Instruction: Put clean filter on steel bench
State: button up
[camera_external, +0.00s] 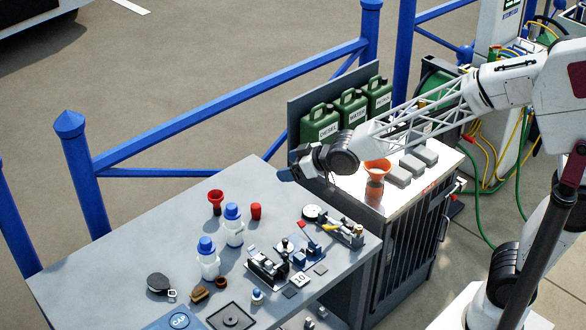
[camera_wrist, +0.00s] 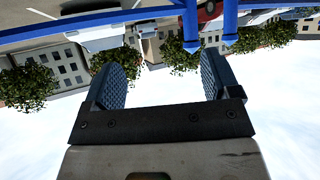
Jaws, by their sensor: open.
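My gripper (camera_external: 286,174) is above the far edge of the grey bench, near the cabinet's left end. In the wrist view my gripper (camera_wrist: 164,78) has its two padded fingers wide apart with nothing between them. The grey bench (camera_external: 120,255), seemingly the steel bench, fills the lower left and has many small items on it. I cannot tell which item is the clean filter. An orange funnel-shaped thing (camera_external: 377,166) stands on the light-topped cabinet, partly close behind my arm. Grey blocks (camera_external: 411,165) lie to its right.
Green jerrycans (camera_external: 350,108) stand along the cabinet's back. White bottles with blue caps (camera_external: 208,261), a red funnel (camera_external: 215,198), a red cup (camera_external: 256,211) and small mechanical parts crowd the bench's middle and right. Its left part is clear. Blue railing (camera_external: 230,100) runs behind.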

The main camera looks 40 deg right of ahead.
jog(key=a+f+n+t+y, duration=0.1)
jog(key=a+f+n+y, duration=0.1)
jog(key=a, duration=1.1)
jog(key=w+a+f+n+y, duration=0.1)
jog(key=a+f+y, duration=0.4)
jog(key=a, duration=0.8)
jog(key=shift+w+a+n+t, duration=0.15)
jog(key=shift+a+n+t, duration=0.1)
jog(key=shift+n+t, duration=0.15)
jog(key=shift+f, duration=0.1)
jog(key=shift+f, duration=1.1)
